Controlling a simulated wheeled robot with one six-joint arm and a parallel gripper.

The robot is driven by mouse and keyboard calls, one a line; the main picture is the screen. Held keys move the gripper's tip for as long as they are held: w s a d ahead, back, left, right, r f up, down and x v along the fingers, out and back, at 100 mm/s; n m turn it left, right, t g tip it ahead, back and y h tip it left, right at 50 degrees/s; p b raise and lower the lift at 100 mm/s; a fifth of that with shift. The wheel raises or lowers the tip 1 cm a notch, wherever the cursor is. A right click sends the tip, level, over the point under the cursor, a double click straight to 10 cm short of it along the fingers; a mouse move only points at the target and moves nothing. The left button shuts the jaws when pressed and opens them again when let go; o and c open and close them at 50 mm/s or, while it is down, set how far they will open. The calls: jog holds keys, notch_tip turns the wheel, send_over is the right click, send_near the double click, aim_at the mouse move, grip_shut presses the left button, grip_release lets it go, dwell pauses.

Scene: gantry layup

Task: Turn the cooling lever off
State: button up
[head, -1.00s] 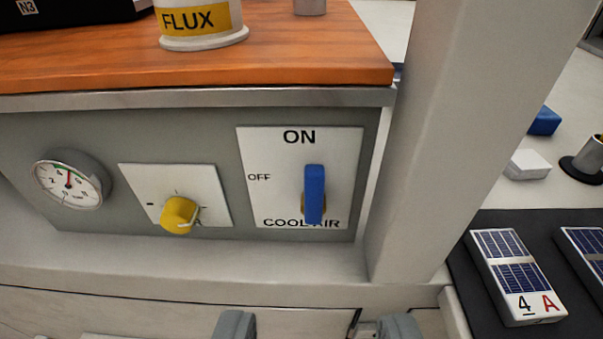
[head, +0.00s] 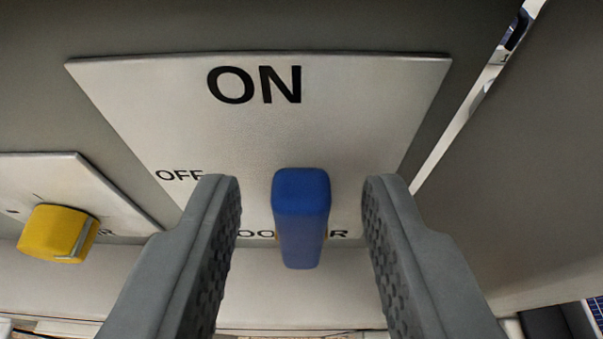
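The blue cooling lever (head: 300,205) stands upright on a white plate (head: 330,110) on the grey panel. The plate reads ON above the lever and OFF to its left; the lower label is partly hidden by the lever and fingers. The lever points up toward ON. My gripper (head: 301,185) is open, with one ridged finger left of the lever and the other right of it. A gap shows between the lever and each finger, so neither touches it.
A yellow knob (head: 57,233) on its own white plate is to the left of my left finger. A light ledge runs below the panel.

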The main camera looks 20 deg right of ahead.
jog(key=shift+w, duration=0.1)
jog(key=shift+c, duration=0.5)
grip_shut()
jog(key=shift+f, duration=0.1)
jog(key=a+n+h, duration=0.2)
jog(key=n, duration=0.1)
jog(key=w+a+f+n+h, duration=0.1)
jog(key=n, duration=0.1)
jog(key=shift+g+h, duration=0.3)
jog(key=shift+h, duration=0.1)
jog(key=shift+w+a+f+n+t+h, duration=0.1)
jog(key=shift+a+f+n+t+h, duration=0.35)
jog(key=shift+n, duration=1)
jog(key=shift+w+f+n+t+h, duration=0.1)
jog(key=shift+f+n+h, duration=0.65)
jog(key=shift+n, duration=0.65)
jog(key=shift+a+f+n+t+h, duration=0.25)
jog(key=shift+f+n+h, duration=0.35)
jog(key=shift+n, duration=0.85)
